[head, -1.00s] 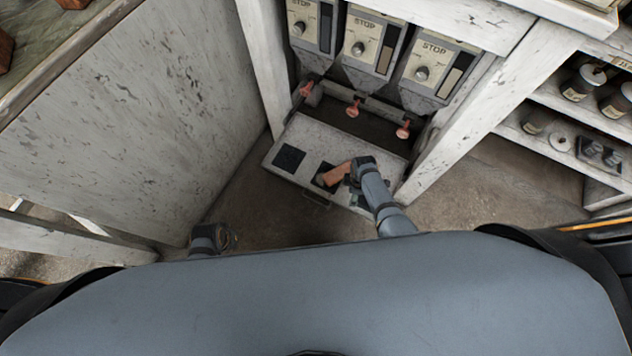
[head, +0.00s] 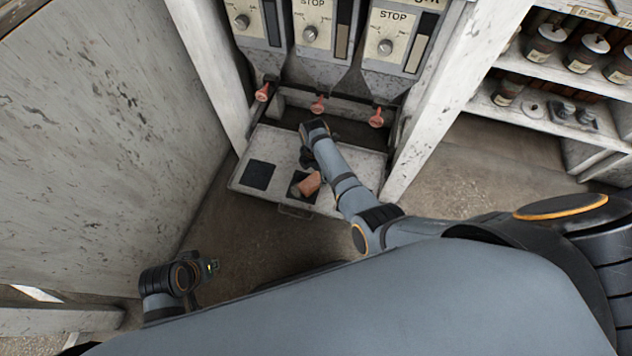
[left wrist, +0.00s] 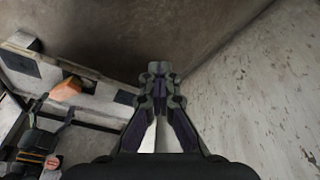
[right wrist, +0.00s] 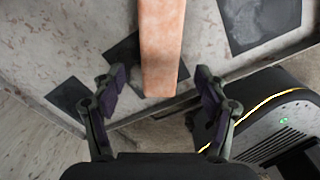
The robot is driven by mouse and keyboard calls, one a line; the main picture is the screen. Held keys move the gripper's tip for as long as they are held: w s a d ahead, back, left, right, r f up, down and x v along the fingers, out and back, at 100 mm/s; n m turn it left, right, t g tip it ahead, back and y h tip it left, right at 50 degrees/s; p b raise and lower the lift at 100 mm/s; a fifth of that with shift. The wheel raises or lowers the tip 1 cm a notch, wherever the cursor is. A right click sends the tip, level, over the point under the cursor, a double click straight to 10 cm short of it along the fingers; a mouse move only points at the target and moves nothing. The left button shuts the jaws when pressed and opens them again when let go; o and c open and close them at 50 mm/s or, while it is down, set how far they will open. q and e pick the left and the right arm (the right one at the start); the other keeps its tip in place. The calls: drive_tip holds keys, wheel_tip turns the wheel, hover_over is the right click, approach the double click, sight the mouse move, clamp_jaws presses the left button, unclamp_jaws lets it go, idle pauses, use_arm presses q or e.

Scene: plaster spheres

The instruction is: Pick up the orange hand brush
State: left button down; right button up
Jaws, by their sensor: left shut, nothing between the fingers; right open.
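The orange hand brush (head: 309,184) lies on a pale tray (head: 272,150), over its middle dark square. In the right wrist view the brush (right wrist: 162,45) is a long orange block whose near end reaches in front of and between the fingertips. My right gripper (head: 306,158) is open just behind the brush in the head view; its spread fingers (right wrist: 158,84) do not grip it. My left gripper (head: 207,268) is shut and empty, low at the left, well away from the brush. The left wrist view shows its closed fingertips (left wrist: 160,70) and the brush (left wrist: 66,89) further left.
Three hoppers marked STOP (head: 311,30) stand behind the tray, with reddish knobs (head: 318,104) below. A white post (head: 440,110) and shelves with jars (head: 545,45) are at the right. A scuffed pale panel (head: 85,140) closes off the left.

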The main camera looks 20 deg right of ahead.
sight(316, 177)
drive_tip(key=f+b, duration=0.2)
drive_tip(key=f, duration=0.1)
drive_tip(key=f+b, duration=0.1)
drive_tip(key=shift+w+d+f, duration=0.2)
drive_tip(key=shift+d, duration=0.2)
drive_tip(key=shift+f+b, duration=0.35)
drive_tip(key=shift+f, duration=0.1)
use_arm(q)
drive_tip(key=f+t, duration=0.1)
drive_tip(key=w+f, duration=0.1)
drive_tip(key=d+f+t, duration=0.1)
drive_tip(key=shift+w+d+f+t+h, duration=0.1)
drive_tip(key=shift+w+t+h, duration=0.15)
drive_tip(key=shift+t+h, duration=0.05)
use_arm(e)
drive_tip(key=shift+r, duration=0.1)
